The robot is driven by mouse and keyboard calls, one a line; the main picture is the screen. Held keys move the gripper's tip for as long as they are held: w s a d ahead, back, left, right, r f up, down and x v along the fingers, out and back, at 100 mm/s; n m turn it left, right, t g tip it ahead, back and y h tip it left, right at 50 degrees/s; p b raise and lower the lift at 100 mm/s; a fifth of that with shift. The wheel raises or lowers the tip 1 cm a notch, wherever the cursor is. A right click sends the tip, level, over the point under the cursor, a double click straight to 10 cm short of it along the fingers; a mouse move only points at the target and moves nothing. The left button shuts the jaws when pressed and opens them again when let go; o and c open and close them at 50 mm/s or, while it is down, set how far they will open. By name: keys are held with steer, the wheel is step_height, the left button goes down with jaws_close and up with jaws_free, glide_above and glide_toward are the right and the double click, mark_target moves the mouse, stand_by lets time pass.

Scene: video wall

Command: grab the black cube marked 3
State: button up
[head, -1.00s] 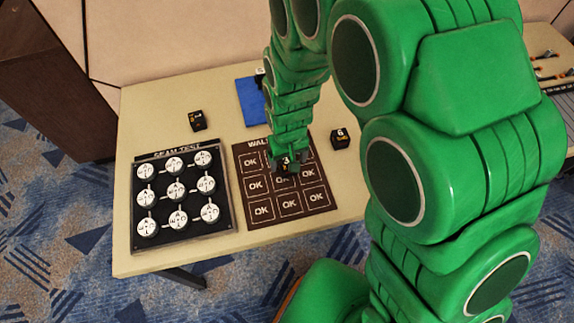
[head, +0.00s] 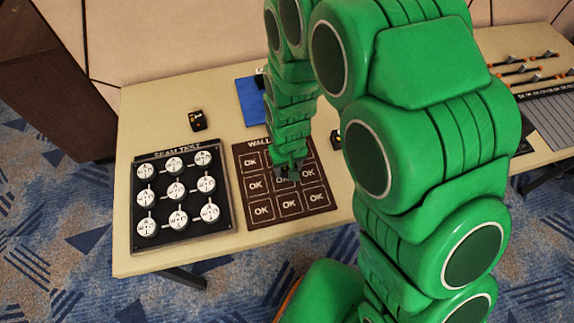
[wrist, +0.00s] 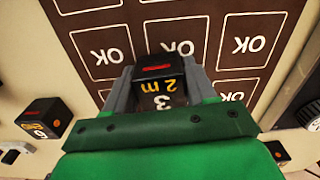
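The black cube marked 3 (wrist: 166,76) sits between the two fingers of my gripper (wrist: 160,88) in the wrist view. It has an orange "2 m" and a red bar. The fingers lie against its two sides with no clear gap, so my gripper looks shut on it. In the head view my gripper (head: 289,170) is over the upper middle of the brown WALL board (head: 325,204), and the cube is mostly hidden by the fingers. I cannot tell whether it still touches the board.
Another black cube (head: 198,121) stands at the back left. A second (head: 336,138) is partly behind my arm; one cube (wrist: 42,118) shows left in the wrist view. A black board with white discs (head: 182,240) lies left. A blue item (head: 249,103) lies behind; sliders (head: 535,75) stand far right.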

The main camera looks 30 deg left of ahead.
steer(key=shift+c, duration=1.3)
